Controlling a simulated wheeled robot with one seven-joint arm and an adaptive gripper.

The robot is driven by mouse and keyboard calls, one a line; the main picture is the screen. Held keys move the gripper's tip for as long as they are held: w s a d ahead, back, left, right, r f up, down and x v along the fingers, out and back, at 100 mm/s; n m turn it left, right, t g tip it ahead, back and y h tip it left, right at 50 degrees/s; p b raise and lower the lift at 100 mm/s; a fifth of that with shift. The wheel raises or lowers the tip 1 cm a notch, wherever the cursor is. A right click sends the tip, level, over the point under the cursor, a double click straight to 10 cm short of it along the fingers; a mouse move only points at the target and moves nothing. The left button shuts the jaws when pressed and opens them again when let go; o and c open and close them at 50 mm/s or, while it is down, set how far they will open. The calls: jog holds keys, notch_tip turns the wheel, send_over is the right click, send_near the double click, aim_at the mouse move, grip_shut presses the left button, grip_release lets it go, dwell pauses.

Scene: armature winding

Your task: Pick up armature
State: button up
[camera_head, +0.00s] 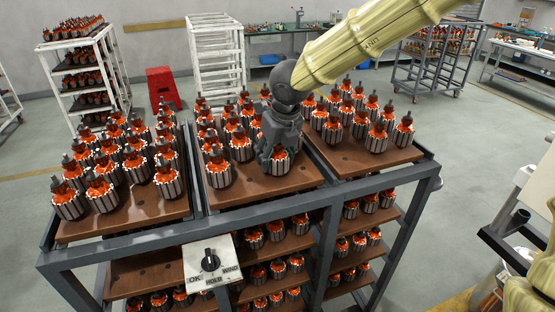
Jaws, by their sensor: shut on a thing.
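Several armatures with orange windings and dark, slotted cylindrical bodies stand upright on the brown boards of a grey rack (130,250). My gripper (276,158) is over the middle board (262,187), near its front right part. It points down and is shut on an armature (280,163). The gripper hides the top of this armature and part of its body. I cannot tell whether the armature touches the board. Another armature (217,170) stands on the same board to its left. More armatures stand on the left board (128,212) and on the right board (352,160).
Lower shelves hold more armatures. A sign with a black knob (211,262) is on the rack front. Behind are a loaded white rack (107,75), an empty white rack (215,58), a red step stool (163,86) and a grey cart (437,55). Neighbouring armatures crowd the gripper.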

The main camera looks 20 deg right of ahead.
jog(key=shift+c, duration=1.3)
jog(key=shift+r, duration=0.1)
jog(key=shift+r+b, duration=0.4)
jog(key=shift+r, duration=0.1)
jog(key=shift+b+v, duration=0.7)
jog(key=shift+v, duration=0.5)
jog(key=s+a+b, duration=0.2)
jog(key=s, duration=0.5)
jog(key=s+a+r+b, duration=0.1)
jog(key=s+a+b, duration=0.1)
jog(key=s, duration=0.5)
jog(key=shift+s+a+r, duration=0.25)
jog(key=shift+s+r, duration=0.05)
jog(key=shift+s, duration=0.1)
